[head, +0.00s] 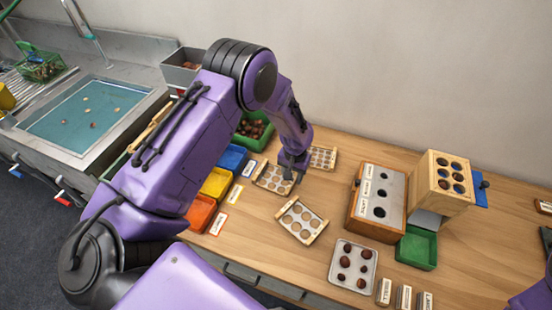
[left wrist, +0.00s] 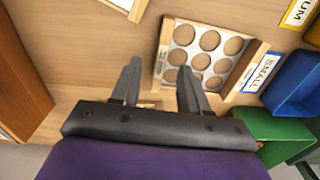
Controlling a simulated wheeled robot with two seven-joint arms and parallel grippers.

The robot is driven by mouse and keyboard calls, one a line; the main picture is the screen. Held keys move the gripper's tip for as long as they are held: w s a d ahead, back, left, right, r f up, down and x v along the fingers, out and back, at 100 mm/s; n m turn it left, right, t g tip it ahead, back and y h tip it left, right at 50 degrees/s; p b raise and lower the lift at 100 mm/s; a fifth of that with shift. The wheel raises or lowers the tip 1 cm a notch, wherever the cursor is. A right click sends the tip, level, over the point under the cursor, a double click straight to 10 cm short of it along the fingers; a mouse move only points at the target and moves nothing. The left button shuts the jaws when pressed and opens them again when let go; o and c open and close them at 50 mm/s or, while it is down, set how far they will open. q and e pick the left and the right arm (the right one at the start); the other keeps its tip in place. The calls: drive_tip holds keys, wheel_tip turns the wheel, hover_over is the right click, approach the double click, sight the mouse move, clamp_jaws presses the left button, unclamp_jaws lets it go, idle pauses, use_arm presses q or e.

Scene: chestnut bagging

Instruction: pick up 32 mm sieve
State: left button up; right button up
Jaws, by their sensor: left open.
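Three wooden-framed sieves lie on the table in the head view: a front one with large holes (head: 292,231), a middle one (head: 262,183) and a back one with smaller holes (head: 331,151). I cannot read which is the 32 mm sieve. My left gripper (head: 290,172) points down by the middle sieve and hides part of it. In the left wrist view, my left gripper (left wrist: 158,88) is open and empty, with the middle sieve (left wrist: 197,62) beyond and beside its right finger. My right gripper is not in view.
Blue (head: 233,157), yellow (head: 216,184) and orange (head: 201,212) bins stand left of the sieves. A wooden box with holes (head: 377,227), a green tray (head: 417,247) and a chestnut tray (head: 341,279) are to the right. Bare table surrounds the front sieve.

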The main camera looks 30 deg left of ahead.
sight(291, 183)
use_arm(q)
wheel_tip(291, 183, down, 4)
drive_tip(key=shift+a+f+p, duration=0.1)
drive_tip(key=shift+p, duration=0.35)
drive_tip(key=shift+s, duration=0.1)
clamp_jaws()
